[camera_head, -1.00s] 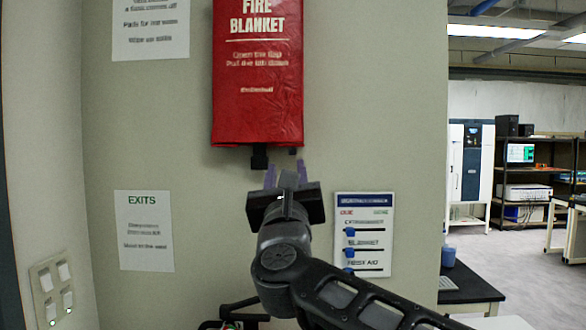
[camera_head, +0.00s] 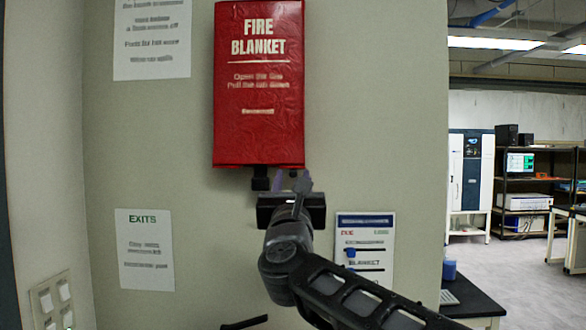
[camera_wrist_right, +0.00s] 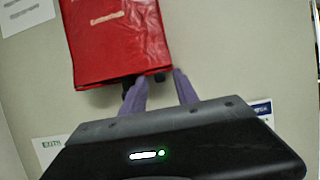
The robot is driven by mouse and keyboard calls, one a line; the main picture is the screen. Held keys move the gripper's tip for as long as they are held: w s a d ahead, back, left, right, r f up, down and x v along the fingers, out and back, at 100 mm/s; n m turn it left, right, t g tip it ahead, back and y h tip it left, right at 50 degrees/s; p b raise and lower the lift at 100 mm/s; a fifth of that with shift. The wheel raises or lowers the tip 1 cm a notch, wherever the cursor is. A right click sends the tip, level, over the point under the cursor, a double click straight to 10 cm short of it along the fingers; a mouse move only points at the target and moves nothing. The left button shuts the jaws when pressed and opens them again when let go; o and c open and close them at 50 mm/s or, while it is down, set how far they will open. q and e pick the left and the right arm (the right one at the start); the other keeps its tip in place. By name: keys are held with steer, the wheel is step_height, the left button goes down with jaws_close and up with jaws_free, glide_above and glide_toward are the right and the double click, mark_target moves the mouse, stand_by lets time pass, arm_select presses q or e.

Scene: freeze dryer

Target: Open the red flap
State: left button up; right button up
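The red flap (camera_head: 258,95) is the front of a red "FIRE BLANKET" pouch on the wall; it hangs down closed. It also shows in the wrist view (camera_wrist_right: 112,35). A black tab (camera_head: 260,183) hangs below its lower edge. A second dark piece near the lower edge is partly hidden by my fingers. My right gripper (camera_head: 291,180) is just below the flap's lower right edge, pointing up at it. In the wrist view its two purple fingers (camera_wrist_right: 160,82) are apart with nothing clearly between them. My left gripper is not in view.
An "EXITS" sheet (camera_head: 146,250) and a notice board with blue pieces (camera_head: 364,240) are on the wall below. Another sheet (camera_head: 152,38) is upper left, switches (camera_head: 52,302) lower left. A dark table (camera_head: 470,297) stands right; open room lies beyond.

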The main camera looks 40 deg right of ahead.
steer(key=shift+x, duration=1)
steer(key=shift+c, duration=0.4)
jaws_close()
